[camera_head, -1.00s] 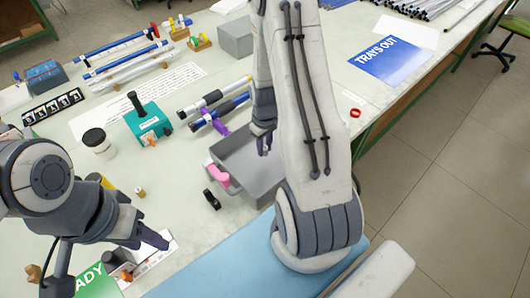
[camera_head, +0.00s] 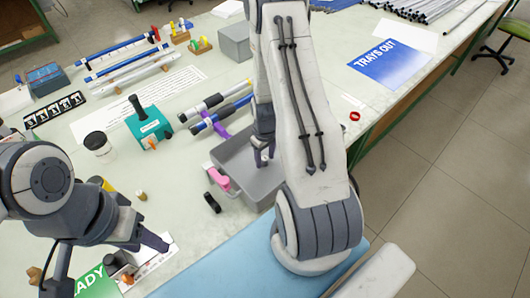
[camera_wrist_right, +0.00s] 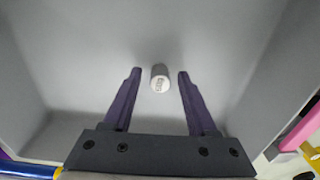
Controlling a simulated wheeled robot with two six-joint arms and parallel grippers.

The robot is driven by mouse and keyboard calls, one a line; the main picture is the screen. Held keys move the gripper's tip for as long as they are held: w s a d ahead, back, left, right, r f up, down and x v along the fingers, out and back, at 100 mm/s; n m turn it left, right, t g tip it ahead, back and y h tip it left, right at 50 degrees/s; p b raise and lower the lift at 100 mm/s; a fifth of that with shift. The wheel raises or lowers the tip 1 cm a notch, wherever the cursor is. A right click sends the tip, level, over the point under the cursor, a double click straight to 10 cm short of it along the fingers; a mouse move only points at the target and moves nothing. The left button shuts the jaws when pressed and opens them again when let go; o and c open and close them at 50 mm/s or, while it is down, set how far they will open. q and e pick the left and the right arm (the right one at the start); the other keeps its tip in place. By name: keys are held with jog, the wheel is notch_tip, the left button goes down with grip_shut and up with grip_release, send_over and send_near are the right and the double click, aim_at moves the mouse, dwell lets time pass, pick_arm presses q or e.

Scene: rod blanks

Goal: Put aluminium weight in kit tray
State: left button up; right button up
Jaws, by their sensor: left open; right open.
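The aluminium weight (camera_wrist_right: 160,78), a short silvery cylinder with marking on its face, is inside the grey kit tray (camera_wrist_right: 225,38) in the right wrist view. My right gripper (camera_wrist_right: 158,76) is open, with one purple-grey finger on each side of the weight and gaps between. In the head view, my right gripper (camera_head: 264,155) reaches down into the grey tray (camera_head: 233,185), and a small pale piece shows at its fingertips. My right arm hides part of the tray. My left gripper (camera_head: 120,255) is open, low at left near a card.
A pink clip (camera_head: 219,179) is on the tray's left rim, with a black piece (camera_head: 212,202) beside it. A teal block (camera_head: 149,124), a black-lidded jar (camera_head: 98,143) and rods (camera_head: 215,103) stand behind. A blue mat (camera_head: 215,273) lies in front.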

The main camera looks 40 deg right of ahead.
aim_at(265, 158)
notch_tip(265, 158, up, 12)
jog(key=b, duration=0.1)
jog(key=s+a+r+n, duration=0.1)
jog(key=a+r, duration=0.3)
jog(key=a, duration=0.4)
jog(key=s+a+r+n, duration=0.1)
jog(key=a+r+n, duration=0.15)
jog(key=a, duration=0.55)
jog(key=s+a+r+n, duration=0.1)
jog(key=s+a+r, duration=0.2)
jog(key=s+a, duration=0.3)
jog(key=s+a+r+n+y, duration=0.1)
jog(key=s+a+r, duration=0.3)
jog(key=s, duration=0.5)
jog(key=shift+a+n, duration=0.35)
jog(key=shift+a, duration=0.55)
